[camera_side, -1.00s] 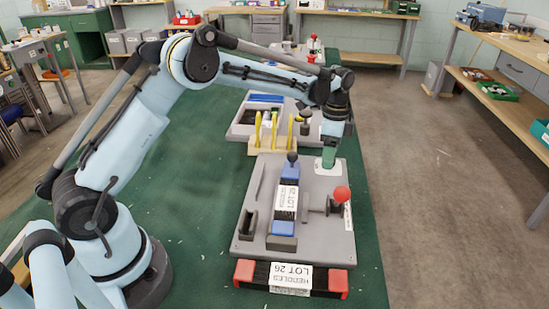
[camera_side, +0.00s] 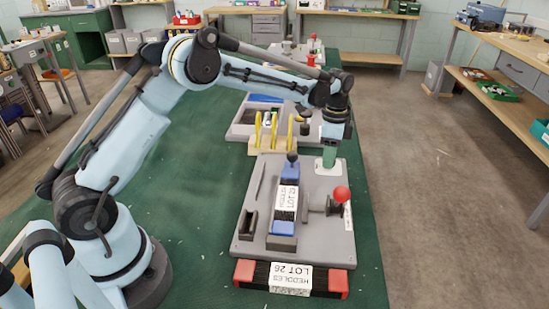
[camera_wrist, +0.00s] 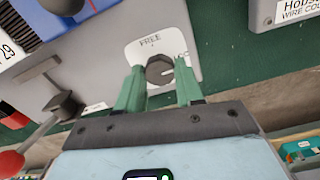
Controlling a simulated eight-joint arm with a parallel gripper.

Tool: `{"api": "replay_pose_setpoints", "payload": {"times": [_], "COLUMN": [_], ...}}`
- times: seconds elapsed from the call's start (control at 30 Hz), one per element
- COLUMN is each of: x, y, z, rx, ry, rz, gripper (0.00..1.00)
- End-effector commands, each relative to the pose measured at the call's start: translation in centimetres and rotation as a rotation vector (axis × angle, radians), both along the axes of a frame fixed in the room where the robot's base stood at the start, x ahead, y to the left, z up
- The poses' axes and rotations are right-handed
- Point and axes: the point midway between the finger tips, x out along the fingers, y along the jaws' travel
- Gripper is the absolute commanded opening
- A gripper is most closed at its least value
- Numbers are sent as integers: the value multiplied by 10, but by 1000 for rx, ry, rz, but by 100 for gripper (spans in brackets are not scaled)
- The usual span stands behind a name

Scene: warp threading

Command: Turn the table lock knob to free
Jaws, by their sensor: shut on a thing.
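The table lock knob (camera_wrist: 159,70) is a small dark knob with flat sides, set on a white plate (camera_wrist: 147,43). The plate reads FREE above the knob; a second word at the right is partly hidden, and which mark the knob points to is unclear. The two green fingers of my gripper (camera_wrist: 160,85) are closed on the knob from both sides. In the side view, my gripper (camera_side: 328,158) is at the far right corner of the grey fixture board (camera_side: 331,240), and the fingers hide the knob there.
A lever with a red ball (camera_side: 341,194) stands nearby on the board, also visible in the wrist view (camera_wrist: 10,163). A holder with yellow tools (camera_side: 271,148) stands behind. Green mat is clear at left.

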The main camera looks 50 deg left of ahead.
Motion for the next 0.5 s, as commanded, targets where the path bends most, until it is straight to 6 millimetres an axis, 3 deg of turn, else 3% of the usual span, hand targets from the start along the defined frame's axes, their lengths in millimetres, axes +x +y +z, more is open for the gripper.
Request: {"api": "replay_pose_setpoints", "payload": {"times": [0.5], "x": [0], "y": [0], "z": [1], "rx": [-1], "ry": [2], "rz": [346], "gripper": [6]}}
